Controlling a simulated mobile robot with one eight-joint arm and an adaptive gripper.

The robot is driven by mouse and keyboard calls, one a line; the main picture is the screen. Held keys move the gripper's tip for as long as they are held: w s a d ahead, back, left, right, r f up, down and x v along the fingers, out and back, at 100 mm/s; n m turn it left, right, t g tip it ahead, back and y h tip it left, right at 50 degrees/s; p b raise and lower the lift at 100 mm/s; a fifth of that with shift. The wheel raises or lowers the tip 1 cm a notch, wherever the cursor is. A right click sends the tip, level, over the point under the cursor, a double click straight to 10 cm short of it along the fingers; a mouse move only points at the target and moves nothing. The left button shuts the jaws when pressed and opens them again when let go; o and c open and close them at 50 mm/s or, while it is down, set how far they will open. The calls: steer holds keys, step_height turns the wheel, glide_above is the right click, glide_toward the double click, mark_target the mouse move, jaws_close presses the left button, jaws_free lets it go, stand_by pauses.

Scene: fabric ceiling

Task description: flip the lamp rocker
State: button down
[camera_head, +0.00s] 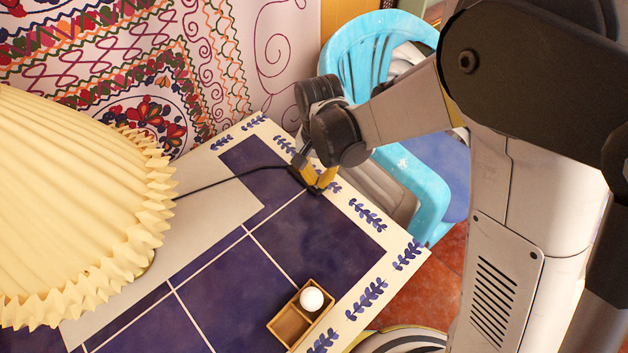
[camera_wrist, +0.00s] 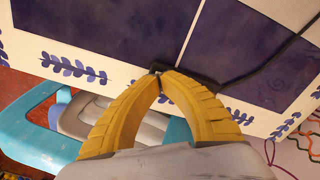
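The lamp's pleated cream shade (camera_head: 80,205) fills the left of the head view. A thin dark cord (camera_head: 228,182) runs from under it to a small dark rocker switch (camera_head: 311,187) near the table's edge. In the wrist view the black switch (camera_wrist: 200,73) lies just beyond my fingertips, with its cord (camera_wrist: 268,64) running to the upper right. My gripper (camera_head: 322,181) is over the switch, with its yellow fingertips together (camera_wrist: 160,73). The fingers partly hide the switch. I cannot tell whether they touch it or which way the rocker is set.
The table (camera_head: 310,232) has dark blue tiles and a white leaf-patterned border. A wooden two-part box (camera_head: 290,328) with a white ball (camera_head: 311,299) stands near the front edge. A blue chair (camera_head: 425,190) stands behind the table's right edge. The tiles between box and switch are clear.

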steer(key=shift+f, duration=0.3)
steer(key=shift+r+p, duration=2.3)
steer(key=shift+r, duration=1.25)
